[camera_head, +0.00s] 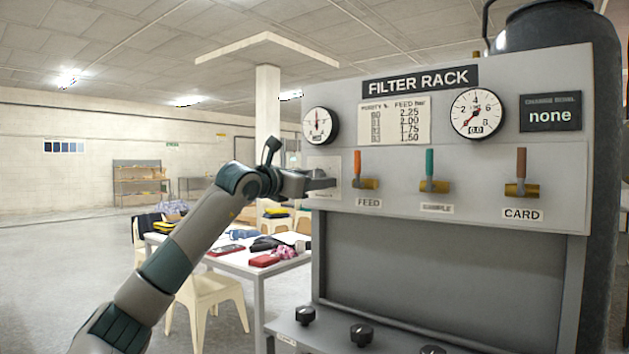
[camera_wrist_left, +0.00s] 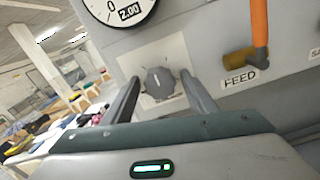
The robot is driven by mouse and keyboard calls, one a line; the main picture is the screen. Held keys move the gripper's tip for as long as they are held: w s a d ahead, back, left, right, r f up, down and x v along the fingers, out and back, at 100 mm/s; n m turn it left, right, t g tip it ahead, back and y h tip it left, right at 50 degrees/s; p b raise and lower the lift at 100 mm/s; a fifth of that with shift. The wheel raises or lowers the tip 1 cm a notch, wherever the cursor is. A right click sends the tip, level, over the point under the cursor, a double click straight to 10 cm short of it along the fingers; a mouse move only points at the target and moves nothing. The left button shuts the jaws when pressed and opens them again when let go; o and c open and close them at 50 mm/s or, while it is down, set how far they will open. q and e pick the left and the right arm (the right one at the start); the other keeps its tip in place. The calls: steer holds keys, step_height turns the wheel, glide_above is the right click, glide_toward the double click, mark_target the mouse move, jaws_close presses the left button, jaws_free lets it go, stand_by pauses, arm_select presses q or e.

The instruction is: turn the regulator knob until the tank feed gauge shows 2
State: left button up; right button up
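The regulator knob (camera_wrist_left: 158,83) is a dark grey knob on a pale square plate on the rack's front, with a light mark near its top. My left gripper (camera_wrist_left: 160,96) is open, its fingers to either side of the knob with gaps between. My right gripper is not in view.
Right of the knob are the orange FEED lever (camera_head: 357,164), the teal lever (camera_head: 429,164) and the brown CARD lever (camera_head: 521,164). A second gauge (camera_head: 476,114) reads 0.0. Black knobs (camera_head: 361,334) sit on the lower ledge. A cluttered table (camera_head: 237,262) stands behind, left.

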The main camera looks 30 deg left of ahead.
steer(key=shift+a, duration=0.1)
arm_select(q)
steer(key=s+a+b, duration=0.1)
steer(key=s+b, duration=0.3)
steer(key=s, duration=1.3)
steer(key=shift+s+a+b, duration=0.2)
steer(key=shift+b, duration=0.1)
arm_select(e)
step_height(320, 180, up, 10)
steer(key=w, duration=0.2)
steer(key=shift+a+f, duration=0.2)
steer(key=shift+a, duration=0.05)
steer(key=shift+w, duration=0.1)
arm_select(q)
steer(key=shift+f, duration=0.1)
